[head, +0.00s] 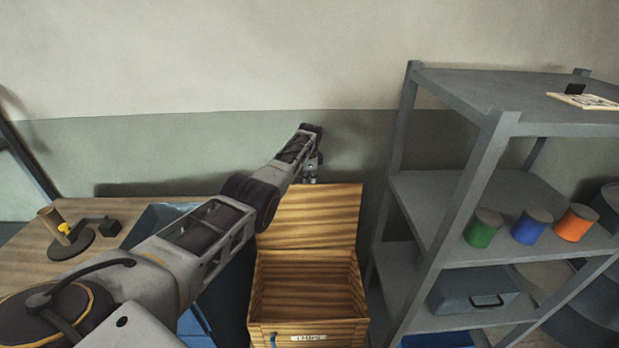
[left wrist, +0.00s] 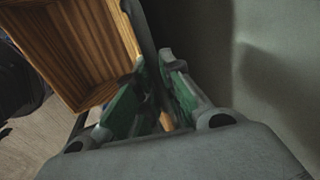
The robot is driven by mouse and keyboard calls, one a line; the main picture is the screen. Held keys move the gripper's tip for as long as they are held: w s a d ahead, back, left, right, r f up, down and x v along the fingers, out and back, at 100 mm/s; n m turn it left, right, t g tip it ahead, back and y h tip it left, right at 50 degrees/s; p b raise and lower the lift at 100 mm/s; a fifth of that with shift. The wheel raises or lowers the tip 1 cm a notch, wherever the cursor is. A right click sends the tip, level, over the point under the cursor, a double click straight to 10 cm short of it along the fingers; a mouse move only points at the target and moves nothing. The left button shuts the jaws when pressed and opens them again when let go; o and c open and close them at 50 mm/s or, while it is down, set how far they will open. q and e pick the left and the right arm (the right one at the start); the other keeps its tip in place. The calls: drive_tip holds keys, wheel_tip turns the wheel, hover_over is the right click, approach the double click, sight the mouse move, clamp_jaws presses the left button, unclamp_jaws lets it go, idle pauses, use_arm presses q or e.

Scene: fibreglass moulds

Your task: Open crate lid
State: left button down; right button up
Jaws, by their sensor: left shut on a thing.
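The wooden crate (head: 262,300) stands on the floor between the table and the shelf, with a label on its front. Its lid (head: 305,215) is raised and stands steeply up at the back, so the empty-looking inside shows. My left gripper (head: 312,172) is at the lid's upper edge and shut on it. In the left wrist view the green-padded fingers of my left gripper (left wrist: 160,75) have a strip of wood between them, and the crate (left wrist: 75,45) shows open at upper left. My right gripper is not in view.
A grey shelf (head: 480,130) stands close to the crate's right, with green (head: 484,228), blue (head: 531,226) and orange (head: 576,222) cans. A wooden table (head: 50,262) is at left, and a blue bin (head: 160,215) lies partly behind my arm. The wall is close behind the lid.

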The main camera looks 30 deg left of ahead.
use_arm(q)
drive_tip(key=c, duration=1.5)
unclamp_jaws()
drive_tip(key=shift+r, duration=0.25)
drive_tip(key=shift+v, duration=5.8)
drive_tip(key=shift+d+f, duration=0.1)
drive_tip(key=shift+f, duration=0.05)
